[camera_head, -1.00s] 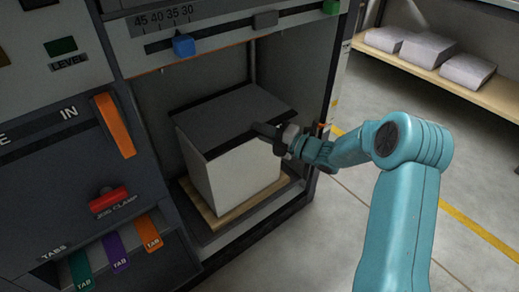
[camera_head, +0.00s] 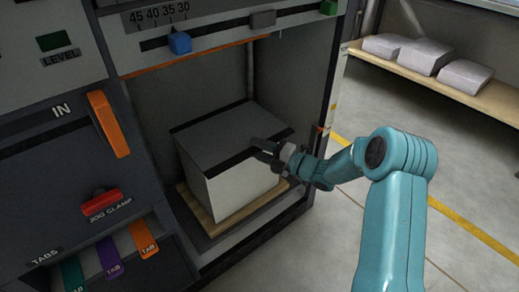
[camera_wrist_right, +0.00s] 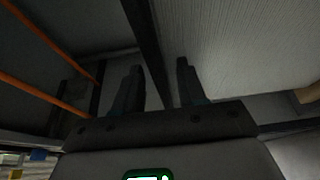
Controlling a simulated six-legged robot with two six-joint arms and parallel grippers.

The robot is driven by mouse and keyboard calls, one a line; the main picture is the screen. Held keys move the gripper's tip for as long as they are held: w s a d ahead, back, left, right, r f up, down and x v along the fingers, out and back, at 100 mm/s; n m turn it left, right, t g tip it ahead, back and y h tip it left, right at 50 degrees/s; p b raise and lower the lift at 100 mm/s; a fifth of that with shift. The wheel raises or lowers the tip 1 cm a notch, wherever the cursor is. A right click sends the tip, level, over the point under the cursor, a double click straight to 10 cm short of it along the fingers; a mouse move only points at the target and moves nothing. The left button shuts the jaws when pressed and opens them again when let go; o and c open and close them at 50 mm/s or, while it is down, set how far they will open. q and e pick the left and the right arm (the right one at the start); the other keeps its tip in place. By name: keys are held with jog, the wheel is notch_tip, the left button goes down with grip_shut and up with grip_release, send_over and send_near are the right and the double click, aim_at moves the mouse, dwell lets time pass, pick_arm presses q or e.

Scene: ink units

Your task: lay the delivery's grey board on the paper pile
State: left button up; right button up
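The grey board (camera_head: 232,129) lies flat on top of the white paper pile (camera_head: 240,186) inside the machine's open bay. Dark bands run along its front and back edges. My right gripper (camera_head: 260,149) is at the board's front right edge, its two fingers visibly apart. In the right wrist view the fingers (camera_wrist_right: 160,88) are also spread, with a dark edge running between them and the pile's pale ribbed side to the right. Contact between fingers and board cannot be told. My left gripper is not in view.
The pile stands on a wooden pallet (camera_head: 203,214) in the bay. The bay's right post (camera_head: 335,85) is close to my right arm. A blue slider (camera_head: 180,42) is above the opening. Paper stacks lie on a shelf (camera_head: 470,91) at the right. The floor between is clear.

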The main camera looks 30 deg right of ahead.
jog(key=shift+r, duration=0.15)
jog(key=shift+s+d+p, duration=0.2)
jog(key=shift+s+p, duration=0.05)
jog(key=shift+p, duration=0.05)
jog(key=p+v, duration=0.2)
jog(key=v, duration=0.8)
jog(key=w+a+f+m+g+h, duration=0.2)
jog(key=a+f+m+g+h, duration=0.2)
jog(key=a+f+m, duration=0.9)
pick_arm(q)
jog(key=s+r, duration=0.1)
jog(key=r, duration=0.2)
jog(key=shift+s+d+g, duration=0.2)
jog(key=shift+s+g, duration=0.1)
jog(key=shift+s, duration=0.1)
pick_arm(e)
jog(key=s+a+f+m+g, duration=0.5)
jog(key=s+a+m, duration=0.1)
jog(key=s, duration=0.4)
jog(key=s+a+f+m+g, duration=0.5)
jog(key=s+a, duration=0.3)
jog(key=s, duration=0.3)
jog(key=shift+m+g, duration=0.8)
jog(key=shift+m, duration=0.1)
